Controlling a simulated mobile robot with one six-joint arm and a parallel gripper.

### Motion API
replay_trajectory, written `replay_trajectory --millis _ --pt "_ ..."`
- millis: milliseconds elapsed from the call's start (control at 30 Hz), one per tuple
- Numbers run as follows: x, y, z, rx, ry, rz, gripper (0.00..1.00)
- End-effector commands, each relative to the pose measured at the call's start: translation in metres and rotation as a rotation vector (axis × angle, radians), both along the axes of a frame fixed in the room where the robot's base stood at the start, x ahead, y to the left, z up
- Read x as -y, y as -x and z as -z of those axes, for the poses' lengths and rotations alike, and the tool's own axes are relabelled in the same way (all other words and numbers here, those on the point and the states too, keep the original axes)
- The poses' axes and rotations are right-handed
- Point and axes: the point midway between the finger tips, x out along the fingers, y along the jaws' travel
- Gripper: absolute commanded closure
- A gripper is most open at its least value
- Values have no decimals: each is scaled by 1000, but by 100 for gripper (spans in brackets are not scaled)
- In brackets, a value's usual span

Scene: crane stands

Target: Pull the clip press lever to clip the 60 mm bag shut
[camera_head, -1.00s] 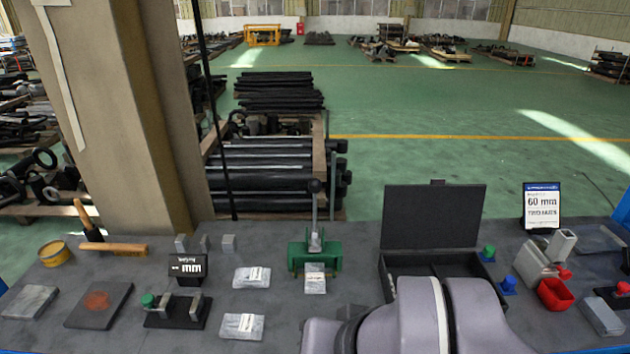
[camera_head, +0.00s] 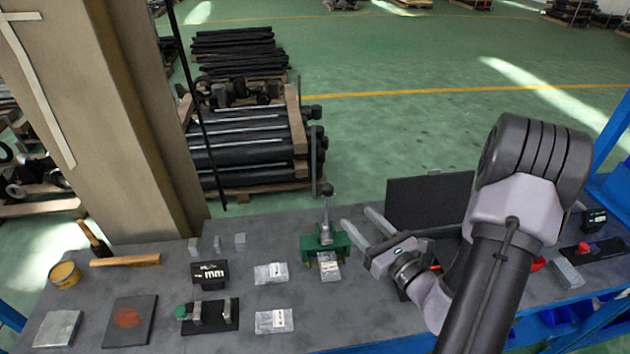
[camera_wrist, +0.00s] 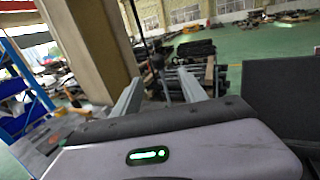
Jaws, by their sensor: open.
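The green clip press (camera_head: 325,243) stands on the grey bench. Its lever (camera_head: 326,212) is upright with a dark round knob (camera_head: 328,190) on top. A clear bag with a white label (camera_head: 329,267) lies at the front of the press; its size print is too small to read. My gripper (camera_head: 358,216) is open and empty, just right of the lever and apart from it, with its fingers pointing up and left towards it.
Two more bags, one behind (camera_head: 271,274) and one in front (camera_head: 275,321), lie left of the press. A dark open case (camera_head: 430,200) stands behind my arm.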

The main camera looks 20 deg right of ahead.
Motion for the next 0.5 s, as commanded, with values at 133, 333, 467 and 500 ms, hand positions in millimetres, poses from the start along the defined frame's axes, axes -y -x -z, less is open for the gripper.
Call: replay_trajectory --millis 133,333,467,500 --pt "-3 -13 14 5 8 -5 50" --pt "-12 -51 2 5 -4 -7 50" --pt "-15 -88 -1 5 -4 -5 50" --pt "-16 -99 -1 5 -5 -5 50"
